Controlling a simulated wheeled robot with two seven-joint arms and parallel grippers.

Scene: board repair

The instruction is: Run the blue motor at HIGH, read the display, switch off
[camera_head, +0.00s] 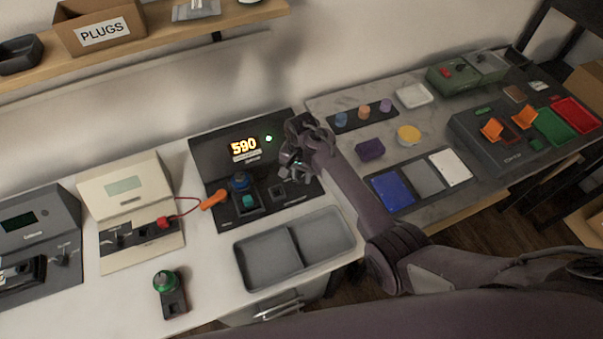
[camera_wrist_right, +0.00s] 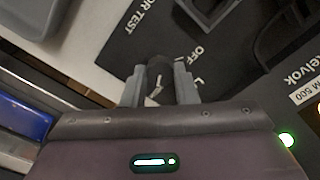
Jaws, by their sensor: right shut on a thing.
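The black motor tester (camera_head: 205,152) stands against the wall with its display (camera_head: 244,147) lit and reading 590. A green light (camera_head: 268,139) glows beside the display. The blue motor (camera_head: 240,182) sits on the tester's lower panel, just behind a teal part (camera_head: 249,201). My right gripper (camera_head: 292,170) is at the right side of this panel. In the right wrist view its fingers (camera_wrist_right: 160,88) are shut on a dark knob (camera_wrist_right: 160,68), with the printed word OFF next to it. The knob's pointer setting is not clear. My left gripper is out of view.
An orange plug (camera_head: 213,199) on a red cable lies left of the blue motor. A green motor (camera_head: 165,282) stands at the front left. A grey two-part tray (camera_head: 296,247) lies in front of the tester. A cream meter (camera_head: 125,187) stands further left.

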